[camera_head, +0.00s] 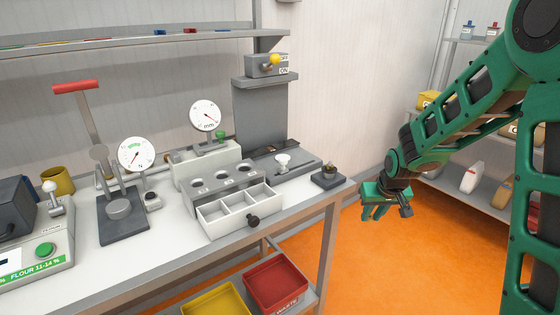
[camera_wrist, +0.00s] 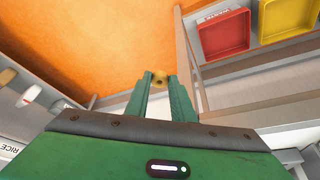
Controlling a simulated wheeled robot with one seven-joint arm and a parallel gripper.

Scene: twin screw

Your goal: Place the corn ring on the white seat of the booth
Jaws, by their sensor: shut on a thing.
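My gripper (camera_head: 374,210) hangs over the orange floor, right of the bench's right end and apart from it. In the wrist view my gripper (camera_wrist: 159,84) is shut on a small yellow corn ring (camera_wrist: 160,75), held at the fingertips with its hole showing. I cannot make out the ring in the head view. The grey booth (camera_head: 259,119) stands at the back right of the bench, with a yellow-knobbed OFF/ON switch box on top. Its white seat (camera_head: 283,160) is a small round piece on the dark base, with nothing visible on it.
A small dark block (camera_head: 327,180) with a brownish piece on it sits at the bench's right corner. A white divided tray (camera_head: 240,212) and dial gauges stand left of the booth. Red (camera_head: 275,283) and yellow (camera_head: 215,302) bins lie below. Shelves (camera_head: 470,185) stand behind my arm.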

